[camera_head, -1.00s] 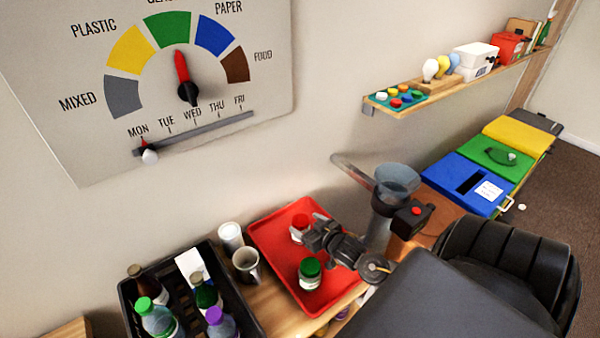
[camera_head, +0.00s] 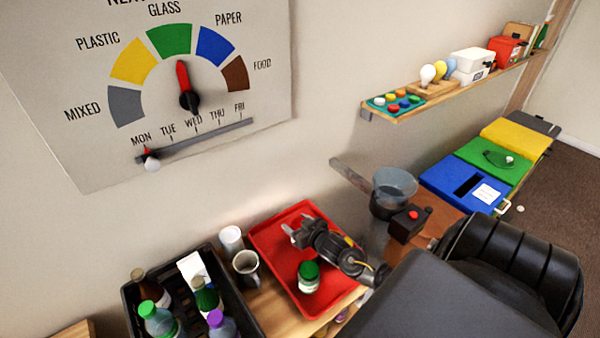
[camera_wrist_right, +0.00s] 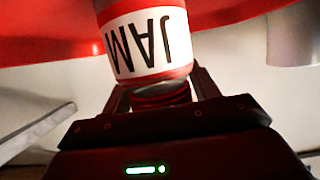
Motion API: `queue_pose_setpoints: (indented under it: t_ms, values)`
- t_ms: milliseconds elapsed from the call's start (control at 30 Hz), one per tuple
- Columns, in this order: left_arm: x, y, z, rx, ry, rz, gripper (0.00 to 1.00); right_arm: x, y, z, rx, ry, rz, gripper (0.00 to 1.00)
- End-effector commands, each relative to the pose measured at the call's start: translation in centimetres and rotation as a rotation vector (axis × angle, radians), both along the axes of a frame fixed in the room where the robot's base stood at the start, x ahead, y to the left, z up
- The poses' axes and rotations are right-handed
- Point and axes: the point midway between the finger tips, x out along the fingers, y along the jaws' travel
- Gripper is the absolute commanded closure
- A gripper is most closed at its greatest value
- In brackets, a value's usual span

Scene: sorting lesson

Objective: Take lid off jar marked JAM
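The JAM jar (camera_wrist_right: 150,40) shows in the right wrist view as a glass jar with a white label, its lettering upside down. Its red lid (camera_wrist_right: 160,93) lies between the fingers of my right gripper (camera_wrist_right: 162,88). The fingers flank the lid closely; whether they press on it I cannot tell. In the head view my right gripper (camera_head: 294,230) is over the far-left part of the red tray (camera_head: 275,258) and hides most of the jar. My left gripper is out of view.
A green-lidded jar (camera_head: 309,277) stands on the tray just in front of my right arm. Metal cups (camera_head: 246,268) and a black crate (camera_head: 250,325) of bottles are to the left. A funnel-topped device (camera_head: 393,190) stands right of the tray.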

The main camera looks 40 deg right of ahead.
Motion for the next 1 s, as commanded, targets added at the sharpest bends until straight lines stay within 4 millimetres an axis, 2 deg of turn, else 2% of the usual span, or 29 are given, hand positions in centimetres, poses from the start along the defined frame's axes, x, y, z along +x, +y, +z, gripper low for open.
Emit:
queue_pose_setpoints:
  t_ms: [33,267,667,833,1000]
  values:
    - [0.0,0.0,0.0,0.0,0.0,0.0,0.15,0.0,0.0,0.0,0.0,0.0,0.0,0.46]
    - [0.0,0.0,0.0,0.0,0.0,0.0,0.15,0.0,0.0,0.0,0.0,0.0,0.0,0.76]
    - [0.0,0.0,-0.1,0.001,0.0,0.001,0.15,0.0,0.0,0.9,0.0,-0.002,0.0,0.76]
    - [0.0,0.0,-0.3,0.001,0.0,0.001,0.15,0.0,0.0,3.5,-0.002,-0.005,0.001,0.76]
    - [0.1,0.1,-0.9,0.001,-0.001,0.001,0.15,-2.7,0.3,6.1,-0.001,-0.002,0.003,0.76]
